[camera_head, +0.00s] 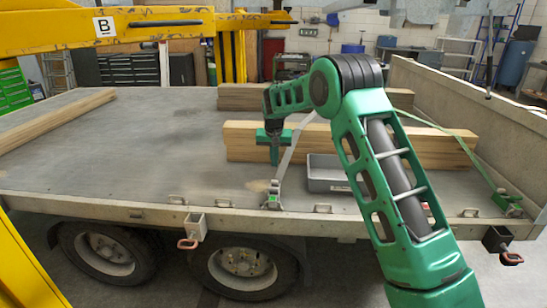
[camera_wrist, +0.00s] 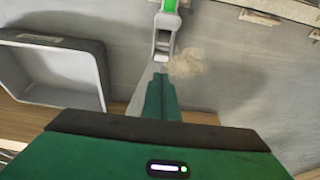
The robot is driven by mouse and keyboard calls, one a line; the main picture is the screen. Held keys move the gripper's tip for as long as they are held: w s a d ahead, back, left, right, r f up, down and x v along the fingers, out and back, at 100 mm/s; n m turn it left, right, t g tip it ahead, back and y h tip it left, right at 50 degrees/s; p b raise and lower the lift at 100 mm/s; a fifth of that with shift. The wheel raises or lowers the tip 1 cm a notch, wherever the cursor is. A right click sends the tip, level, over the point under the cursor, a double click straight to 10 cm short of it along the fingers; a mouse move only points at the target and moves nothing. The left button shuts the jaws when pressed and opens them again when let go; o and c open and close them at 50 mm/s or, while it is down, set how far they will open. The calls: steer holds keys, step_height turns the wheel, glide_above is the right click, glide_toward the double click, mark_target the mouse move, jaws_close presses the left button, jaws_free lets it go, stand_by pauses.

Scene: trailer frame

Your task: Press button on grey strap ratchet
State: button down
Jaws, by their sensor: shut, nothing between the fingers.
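The grey strap ratchet (camera_head: 273,197) stands at the near edge of the trailer bed, with a small green part on its front. A grey strap (camera_head: 291,152) runs back from it over the timber. In the wrist view the ratchet (camera_wrist: 164,36) is at the top middle, with its green part (camera_wrist: 169,5) at the picture's upper edge. My gripper (camera_head: 275,163) is shut and empty, pointing down above the bed, behind and above the ratchet. In the wrist view its green fingers (camera_wrist: 160,80) end just short of the ratchet's metal end; contact cannot be told.
A grey open box (camera_head: 328,185) lies right of the ratchet and shows at left in the wrist view (camera_wrist: 98,75). Timber beams (camera_head: 250,143) lie behind. A green ratchet (camera_head: 507,203) with a green strap is at far right. The bed's left middle (camera_head: 130,150) is clear.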

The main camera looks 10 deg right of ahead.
mark_target(275, 181)
steer(key=x, duration=0.6)
steer(key=shift+s+a+f, duration=0.15)
steer(key=shift+s+f, duration=0.1)
steer(key=shift+f, duration=0.8)
steer(key=shift+s+f, duration=0.15)
steer(key=shift+f, duration=1)
steer(key=shift+r, duration=0.45)
steer(key=w+d+v, duration=0.1)
steer(key=v, duration=1.2)
steer(key=shift+a+r, duration=0.35)
steer(key=shift+r, duration=0.15)
steer(key=shift+w, duration=0.1)
